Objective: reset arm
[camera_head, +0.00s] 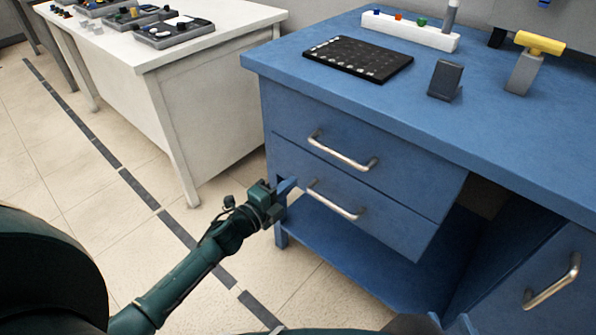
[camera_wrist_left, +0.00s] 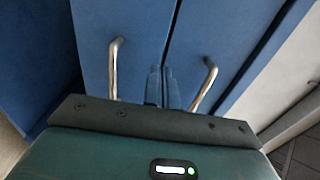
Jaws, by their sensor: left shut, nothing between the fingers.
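My left gripper (camera_head: 287,187) is in front of the blue desk's drawers, near the left end of the lower drawer handle (camera_head: 335,201). Its blue fingers are shut with nothing between them. In the left wrist view the shut fingers (camera_wrist_left: 163,87) show between two metal handles, one on each side and apart from them. The upper drawer handle (camera_head: 342,152) is above and to the right of the gripper in the head view. Both drawers look closed. My right gripper is not in view.
The blue desk (camera_head: 290,60) holds a black tray (camera_head: 358,59), a dark stand (camera_head: 445,79), a white block with coloured pegs (camera_head: 410,32) and a yellow-topped grey stand (camera_head: 525,72). A white table (camera_head: 140,50) with several devices stands left. Floor between is clear.

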